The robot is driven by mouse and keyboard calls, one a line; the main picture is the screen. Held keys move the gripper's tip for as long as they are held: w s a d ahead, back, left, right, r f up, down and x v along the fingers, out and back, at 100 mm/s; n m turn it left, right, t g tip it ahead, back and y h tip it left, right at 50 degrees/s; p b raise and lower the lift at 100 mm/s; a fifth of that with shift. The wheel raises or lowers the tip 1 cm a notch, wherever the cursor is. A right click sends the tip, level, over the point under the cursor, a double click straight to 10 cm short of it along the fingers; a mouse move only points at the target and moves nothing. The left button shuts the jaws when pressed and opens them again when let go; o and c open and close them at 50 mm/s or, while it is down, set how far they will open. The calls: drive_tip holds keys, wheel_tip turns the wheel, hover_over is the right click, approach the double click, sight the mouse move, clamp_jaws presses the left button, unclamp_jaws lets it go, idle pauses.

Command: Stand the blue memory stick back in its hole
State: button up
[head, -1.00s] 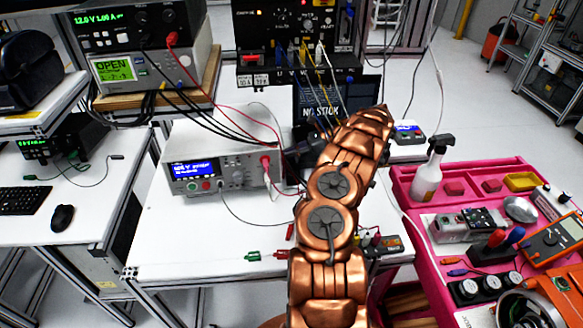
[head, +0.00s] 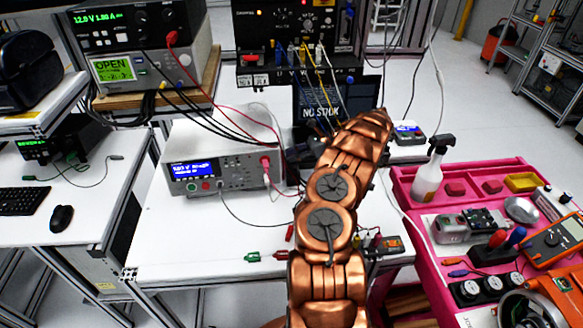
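I cannot make out the blue memory stick or its hole in the head view. A dark screen (head: 322,112) behind my arm reads what looks like "NO STICK". My copper arm reaches up over the white table and covers the area in front of that screen. My gripper is not visible; the arm's end link hides whatever lies beyond it.
A bench instrument (head: 222,160) with a blue display stands left of my arm, with red and black leads. A small device (head: 408,132) lies at the back right. A pink cart (head: 405,185) with tools and a spray bottle (head: 430,172) stands right.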

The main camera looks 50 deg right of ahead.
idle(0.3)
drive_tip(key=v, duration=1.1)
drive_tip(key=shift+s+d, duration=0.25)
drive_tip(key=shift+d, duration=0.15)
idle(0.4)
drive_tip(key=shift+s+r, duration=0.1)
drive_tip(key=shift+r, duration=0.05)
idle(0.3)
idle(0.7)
